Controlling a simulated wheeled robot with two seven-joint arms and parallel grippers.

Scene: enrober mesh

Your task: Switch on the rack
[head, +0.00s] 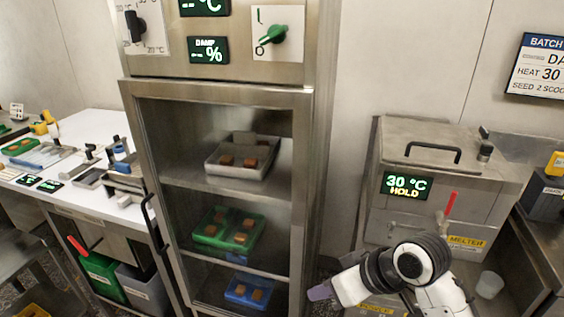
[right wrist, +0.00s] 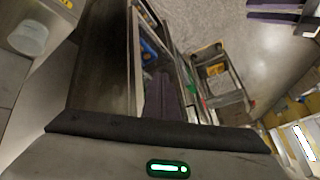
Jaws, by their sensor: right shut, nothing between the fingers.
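The rack (head: 219,94) is a tall steel cabinet with a closed glass door, left of centre in the head view. On its top panel is a green knob (head: 273,36) marked I above and O below; its pointer slants down-left towards the O. Beside it a display (head: 209,50) is lit, showing dashes and a percent sign. My right gripper (head: 320,292) is shut and empty, low in front of the cabinet's right side, well below the knob. Its purple fingers also show in the right wrist view (right wrist: 160,97). Purple bars at that view's top right may be my left gripper; I cannot tell.
Trays with brown pieces stand on the rack's shelves, including a green tray (head: 228,230). The melter (head: 440,180), reading 30 °C HOLD, stands right with a red lever (head: 449,203). A white worktop (head: 85,130) is left. The door handle (head: 152,222) sticks out at the left edge.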

